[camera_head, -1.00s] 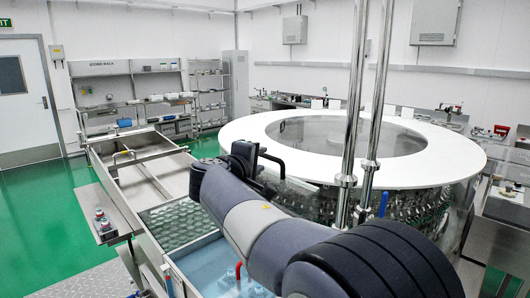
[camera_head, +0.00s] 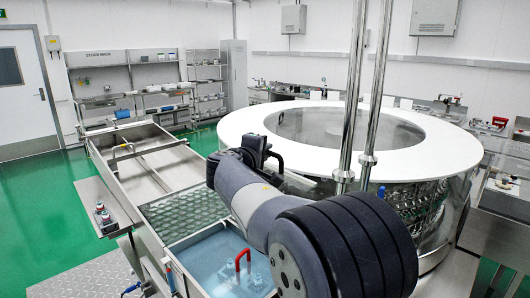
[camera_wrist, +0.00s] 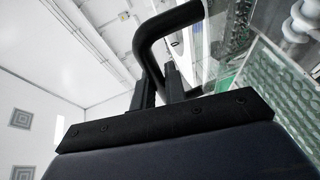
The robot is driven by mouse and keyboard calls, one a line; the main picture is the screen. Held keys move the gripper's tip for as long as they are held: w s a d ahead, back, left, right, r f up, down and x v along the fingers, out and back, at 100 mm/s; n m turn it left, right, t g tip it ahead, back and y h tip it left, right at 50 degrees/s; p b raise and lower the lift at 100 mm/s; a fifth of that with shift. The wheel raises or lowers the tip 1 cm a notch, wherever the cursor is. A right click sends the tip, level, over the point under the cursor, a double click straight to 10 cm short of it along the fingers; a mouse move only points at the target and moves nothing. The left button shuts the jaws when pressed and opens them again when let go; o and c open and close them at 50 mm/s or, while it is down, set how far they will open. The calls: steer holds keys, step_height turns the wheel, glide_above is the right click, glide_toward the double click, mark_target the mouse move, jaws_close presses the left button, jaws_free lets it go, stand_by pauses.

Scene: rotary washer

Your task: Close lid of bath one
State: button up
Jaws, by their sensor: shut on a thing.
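My gripper (camera_wrist: 160,78) is shut on a black tubular handle (camera_wrist: 150,42) in the wrist view. The handle bends up and right from between the fingers. The lid it belongs to is not clearly visible. In the head view, my wrist is beside the long steel bath trough (camera_head: 119,180), and my fingers are hidden. The trough has an open far section, a green textured section (camera_head: 183,218) and a near section with blue liquid (camera_head: 212,252). A red handle (camera_head: 243,260) stands in the near section. I cannot tell which section is bath one.
A large round washer with a white ring top (camera_head: 450,150) stands right of the trough, behind two vertical steel poles (camera_head: 372,110). A small side shelf (camera_head: 105,207) sticks out left of the trough. Green floor (camera_head: 40,205) lies clear at the left.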

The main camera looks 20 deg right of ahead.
jaws_close()
steer(key=shift+a+f+b, duration=0.1)
steer(key=shift+f+b, duration=0.05)
steer(key=shift+b, duration=0.15)
